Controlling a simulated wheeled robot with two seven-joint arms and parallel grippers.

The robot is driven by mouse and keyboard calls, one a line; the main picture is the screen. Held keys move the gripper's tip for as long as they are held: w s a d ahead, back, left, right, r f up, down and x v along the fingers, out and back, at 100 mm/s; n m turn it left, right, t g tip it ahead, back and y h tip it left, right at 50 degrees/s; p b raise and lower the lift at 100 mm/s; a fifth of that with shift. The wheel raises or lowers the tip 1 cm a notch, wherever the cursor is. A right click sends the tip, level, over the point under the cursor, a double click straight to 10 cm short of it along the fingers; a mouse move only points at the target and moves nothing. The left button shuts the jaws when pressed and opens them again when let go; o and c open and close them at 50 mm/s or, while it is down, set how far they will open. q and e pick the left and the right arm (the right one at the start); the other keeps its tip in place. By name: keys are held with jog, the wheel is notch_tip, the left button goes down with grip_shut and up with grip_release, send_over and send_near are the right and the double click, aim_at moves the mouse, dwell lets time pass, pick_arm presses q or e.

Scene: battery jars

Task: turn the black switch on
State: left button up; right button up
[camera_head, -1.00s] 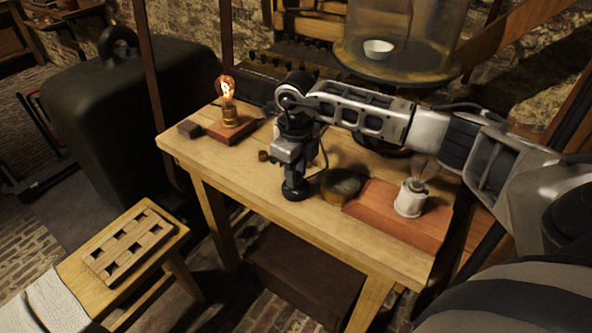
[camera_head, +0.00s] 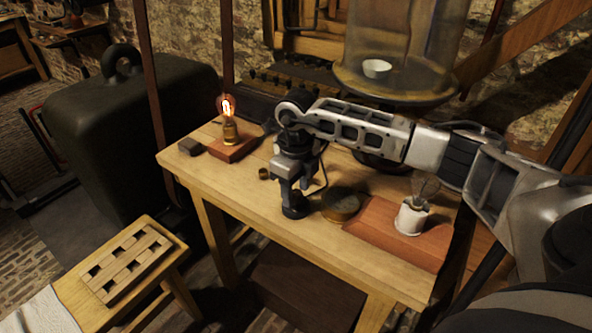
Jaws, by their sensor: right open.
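My right gripper (camera_head: 296,193) points down over the middle of the wooden table and is open. A small round black piece (camera_head: 294,211) sits at its fingertips on the tabletop; I cannot tell whether it is the black switch or a part of the gripper. A small dark block (camera_head: 190,146) lies at the table's left end, away from the gripper. Beside it a glowing bulb (camera_head: 227,108) stands on a reddish wooden base (camera_head: 235,149). A clear bulb (camera_head: 424,188) in a white holder (camera_head: 410,219) shows no glow. My left gripper is out of view.
The wooden table (camera_head: 330,263) also bears a round dark dish (camera_head: 341,205) close right of the gripper and a red-brown board (camera_head: 375,236). A glass bell jar (camera_head: 402,40) stands behind my arm. A stool (camera_head: 75,270) with a slotted wooden rack (camera_head: 126,264) stands at lower left.

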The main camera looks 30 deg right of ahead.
aim_at(296, 192)
notch_tip(296, 192, up, 16)
jog(key=b, duration=0.1)
jog(key=shift+f, duration=0.15)
dwell(0.5)
